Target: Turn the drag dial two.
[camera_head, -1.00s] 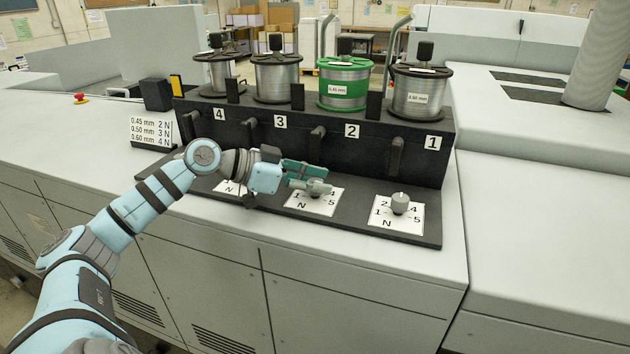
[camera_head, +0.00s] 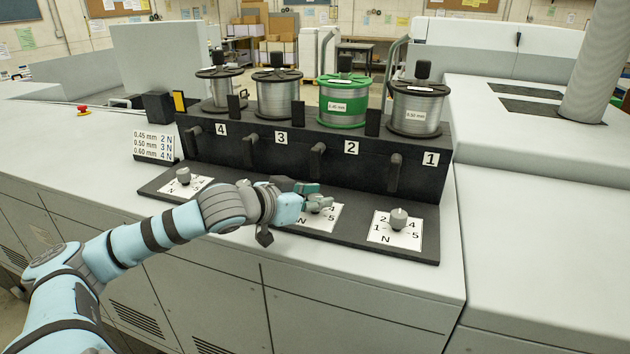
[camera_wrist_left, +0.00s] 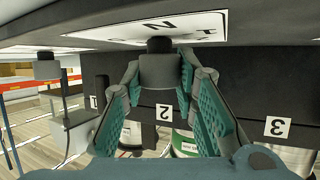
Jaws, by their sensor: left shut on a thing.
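Drag dial two (camera_head: 317,207) is a grey knob on a white numbered plate (camera_head: 325,222), below the label 2 (camera_head: 351,148) on the black stand. My left gripper (camera_head: 318,196) reaches it from the left with teal-padded fingers. In the left wrist view the knob (camera_wrist_left: 158,70) sits between the two fingertips (camera_wrist_left: 160,80), which are shut on its sides. The fingers and knob cover part of the scale, so I cannot read the setting. My right gripper is out of view.
Dial one (camera_head: 398,218) stands to the right and dial four (camera_head: 183,176) to the left; my arm hides dial three. Wire spools, one with a green rim (camera_head: 343,100), stand on top. A sign (camera_head: 153,145) pairs wire sizes with N values.

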